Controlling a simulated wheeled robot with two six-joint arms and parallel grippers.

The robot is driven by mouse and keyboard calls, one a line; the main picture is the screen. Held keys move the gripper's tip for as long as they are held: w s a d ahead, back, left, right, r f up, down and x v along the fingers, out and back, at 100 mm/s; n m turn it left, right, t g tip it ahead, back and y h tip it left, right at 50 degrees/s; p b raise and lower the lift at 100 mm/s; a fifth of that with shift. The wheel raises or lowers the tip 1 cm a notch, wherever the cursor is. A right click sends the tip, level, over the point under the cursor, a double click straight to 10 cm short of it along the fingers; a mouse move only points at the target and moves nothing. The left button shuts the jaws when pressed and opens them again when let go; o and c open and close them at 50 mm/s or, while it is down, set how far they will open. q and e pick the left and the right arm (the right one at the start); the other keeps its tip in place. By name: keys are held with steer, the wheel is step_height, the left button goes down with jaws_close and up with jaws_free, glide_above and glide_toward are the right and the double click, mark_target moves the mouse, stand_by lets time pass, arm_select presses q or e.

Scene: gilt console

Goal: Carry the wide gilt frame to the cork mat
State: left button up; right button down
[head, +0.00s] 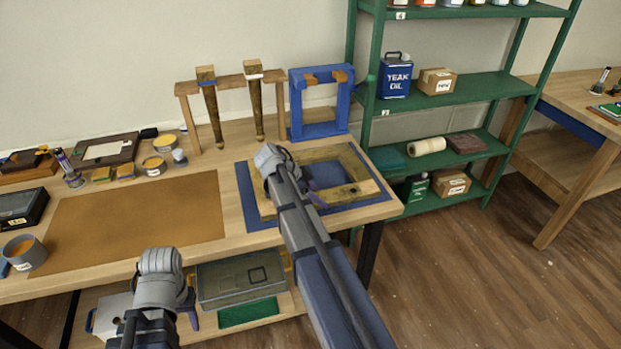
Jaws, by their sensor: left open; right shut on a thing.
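The wide gilt frame (356,191) lies flat over a blue mat (245,192) at the right end of the workbench; blue shows through its opening. My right gripper (272,172) is shut on the gilt frame at its far left part; the fingers are mostly hidden by the wrist, and my forearm covers part of the frame. The cork mat (140,215) is a bare brown rectangle on the bench, left of the frame. My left gripper (155,300) is open and empty, low in front of the bench edge; its fingertips are largely hidden.
A blue stand (320,130) and a wooden rack (235,82) with two hanging gilt legs stand behind the frame. Tins (154,166), small blocks and a tray line the back of the cork mat. A grey tin (24,253) stands front left. A green shelf (445,98) is at right.

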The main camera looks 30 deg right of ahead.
steer(key=shift+r, duration=0.2)
step_height(320, 180, up, 10)
steer(key=p, duration=1)
steer(key=shift+f, duration=0.15)
